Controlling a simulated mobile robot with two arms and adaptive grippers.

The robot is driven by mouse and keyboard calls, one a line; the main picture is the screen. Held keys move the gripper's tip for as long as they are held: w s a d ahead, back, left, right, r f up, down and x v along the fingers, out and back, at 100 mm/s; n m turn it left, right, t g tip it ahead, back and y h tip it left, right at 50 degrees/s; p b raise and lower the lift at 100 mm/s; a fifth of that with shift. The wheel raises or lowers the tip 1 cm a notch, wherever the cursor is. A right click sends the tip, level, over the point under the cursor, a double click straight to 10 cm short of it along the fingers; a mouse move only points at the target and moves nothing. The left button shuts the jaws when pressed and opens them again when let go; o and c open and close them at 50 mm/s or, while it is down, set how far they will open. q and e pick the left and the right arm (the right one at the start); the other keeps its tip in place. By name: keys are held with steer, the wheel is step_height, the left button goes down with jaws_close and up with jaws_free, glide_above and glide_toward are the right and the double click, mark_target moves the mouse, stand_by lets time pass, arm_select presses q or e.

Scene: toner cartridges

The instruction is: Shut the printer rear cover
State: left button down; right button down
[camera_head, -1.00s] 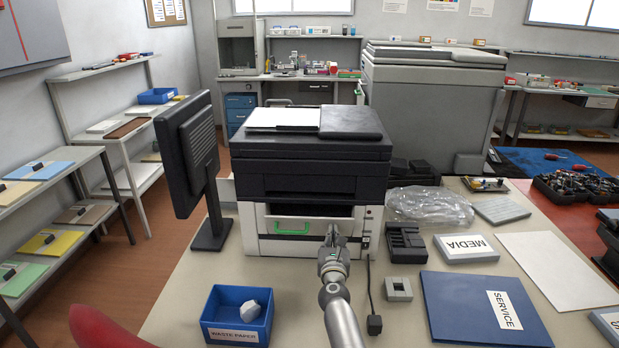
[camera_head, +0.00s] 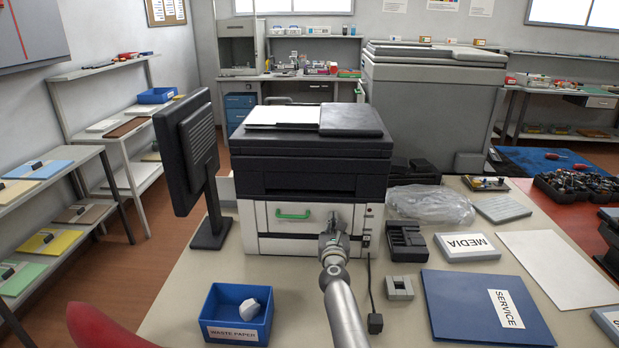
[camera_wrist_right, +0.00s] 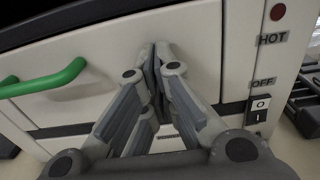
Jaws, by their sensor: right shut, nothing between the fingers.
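The printer (camera_head: 310,170) stands on the table with a black upper body and a white lower body. Its rear cover (camera_head: 282,225), a white panel with a green handle (camera_head: 293,215), stands upright and looks flush with the white body, with no dark gap above it. In the right wrist view, the cover (camera_wrist_right: 195,35) fills the middle and the green handle (camera_wrist_right: 45,82) is at the left. My right gripper (camera_head: 333,220) is shut and empty, its fingertips (camera_wrist_right: 158,50) at the right part of the cover, apparently touching it. My left gripper is not in view.
A dark monitor (camera_head: 188,145) stands left of the printer. A blue waste paper bin (camera_head: 237,333) is in front. A small grey block (camera_head: 398,288), a black tray (camera_head: 406,243) and a blue service folder (camera_head: 460,310) lie to the right. A power switch (camera_wrist_right: 260,104) is beside the cover.

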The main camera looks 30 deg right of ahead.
steer(key=p+v, duration=0.3)
steer(key=v, duration=0.5)
stand_by(0.5)
